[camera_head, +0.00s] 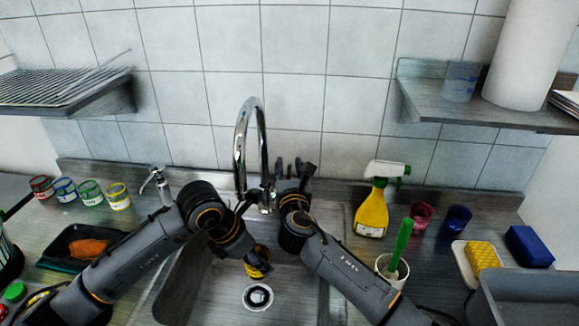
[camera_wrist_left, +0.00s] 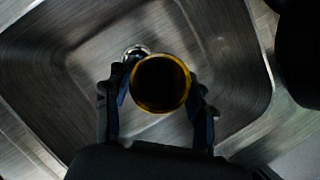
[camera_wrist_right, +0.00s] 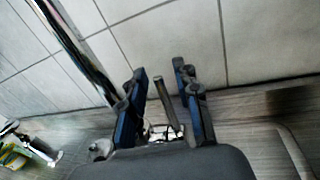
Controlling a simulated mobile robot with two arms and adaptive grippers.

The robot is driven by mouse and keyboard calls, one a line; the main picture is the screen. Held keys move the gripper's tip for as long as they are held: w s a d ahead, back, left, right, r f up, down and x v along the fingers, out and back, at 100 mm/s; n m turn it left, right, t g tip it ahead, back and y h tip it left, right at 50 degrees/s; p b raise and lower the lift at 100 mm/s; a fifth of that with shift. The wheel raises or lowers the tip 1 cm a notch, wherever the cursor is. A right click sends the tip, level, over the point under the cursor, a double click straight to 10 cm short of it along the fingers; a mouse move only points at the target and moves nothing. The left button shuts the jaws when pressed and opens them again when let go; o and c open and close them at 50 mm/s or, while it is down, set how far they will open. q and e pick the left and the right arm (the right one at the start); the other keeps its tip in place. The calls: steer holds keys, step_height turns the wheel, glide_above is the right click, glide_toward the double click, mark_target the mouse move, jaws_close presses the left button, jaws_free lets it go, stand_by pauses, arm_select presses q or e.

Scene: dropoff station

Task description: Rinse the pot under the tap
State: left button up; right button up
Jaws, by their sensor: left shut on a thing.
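The yellow pot (camera_head: 257,262) is held over the sink (camera_head: 200,285), partly hidden by my left gripper (camera_head: 250,250). In the left wrist view the round yellow rim and dark inside of the pot (camera_wrist_left: 160,107) sit between the two fingers of my left gripper (camera_wrist_left: 160,95). The chrome tap (camera_head: 241,150) stands behind the sink, its spout arching toward the basin. My right gripper (camera_head: 294,172) is beside the tap, to its right. In the right wrist view my right gripper (camera_wrist_right: 160,90) is open, with the tap's thin lever (camera_wrist_right: 166,103) between its fingers. No water shows.
The drain (camera_head: 257,297) lies in the basin floor. Right of the sink are a yellow spray bottle (camera_head: 372,208), a cup with a green brush (camera_head: 392,268) and a yellow sponge (camera_head: 483,257). Several small coloured jars (camera_head: 90,193) and a dark tray (camera_head: 70,249) stand at left.

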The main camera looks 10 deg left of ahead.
jaws_close()
steer(key=shift+f, duration=0.1)
steer(key=shift+s+f+t+y, duration=0.1)
steer(key=shift+s+t+y, duration=0.2)
steer(key=shift+s+t, duration=0.35)
jaws_free()
steer(key=shift+d, duration=0.1)
